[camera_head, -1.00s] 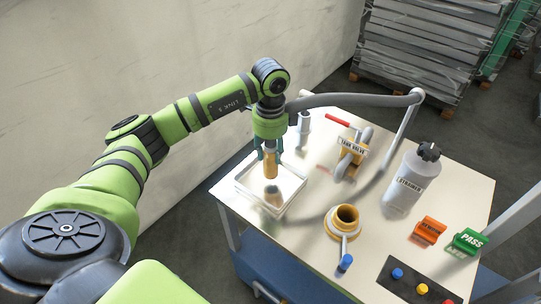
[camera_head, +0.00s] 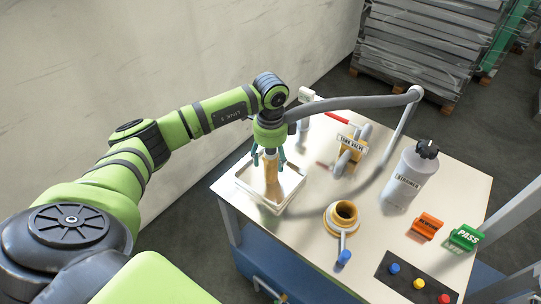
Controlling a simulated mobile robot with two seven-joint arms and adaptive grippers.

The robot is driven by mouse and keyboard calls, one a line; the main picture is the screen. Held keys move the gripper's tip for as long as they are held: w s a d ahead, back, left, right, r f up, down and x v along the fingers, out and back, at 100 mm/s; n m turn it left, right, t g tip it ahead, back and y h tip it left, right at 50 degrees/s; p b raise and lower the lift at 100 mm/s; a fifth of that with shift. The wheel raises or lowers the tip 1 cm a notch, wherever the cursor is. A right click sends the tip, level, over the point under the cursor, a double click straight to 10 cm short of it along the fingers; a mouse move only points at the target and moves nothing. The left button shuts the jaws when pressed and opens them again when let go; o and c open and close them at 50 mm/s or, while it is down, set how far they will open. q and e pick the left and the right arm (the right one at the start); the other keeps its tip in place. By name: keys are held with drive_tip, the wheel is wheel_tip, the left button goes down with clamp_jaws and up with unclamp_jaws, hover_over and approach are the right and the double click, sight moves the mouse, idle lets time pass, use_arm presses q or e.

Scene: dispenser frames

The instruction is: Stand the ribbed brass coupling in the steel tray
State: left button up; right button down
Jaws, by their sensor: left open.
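The brass coupling (camera_head: 271,183) stands upright inside the steel tray (camera_head: 285,204) on the left part of the table. Its ribs are too small to make out. My left gripper (camera_head: 268,158) is directly above the tray, pointing down. Its teal fingers are spread on either side of the coupling's upper part, with the jaws open. The coupling's top is partly hidden by the gripper. My right gripper is not in view.
A pipe with a tank valve label (camera_head: 352,148) stands behind the tray. A yellow-collared funnel (camera_head: 344,215), a grey bottle (camera_head: 411,176), an orange sign (camera_head: 426,226), a green PASS sign (camera_head: 465,238) and a button panel (camera_head: 407,283) fill the right side.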

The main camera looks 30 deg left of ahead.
use_arm(q)
drive_tip(key=shift+r, duration=0.15)
drive_tip(key=shift+w+r, duration=0.1)
drive_tip(key=shift+r, duration=0.15)
wheel_tip(320, 180, up, 11)
drive_tip(key=b, duration=0.3)
drive_tip(key=shift+f+b, duration=0.2)
drive_tip(key=shift+b, duration=0.15)
drive_tip(key=shift+r, duration=0.5)
drive_tip(key=shift+f, duration=0.1)
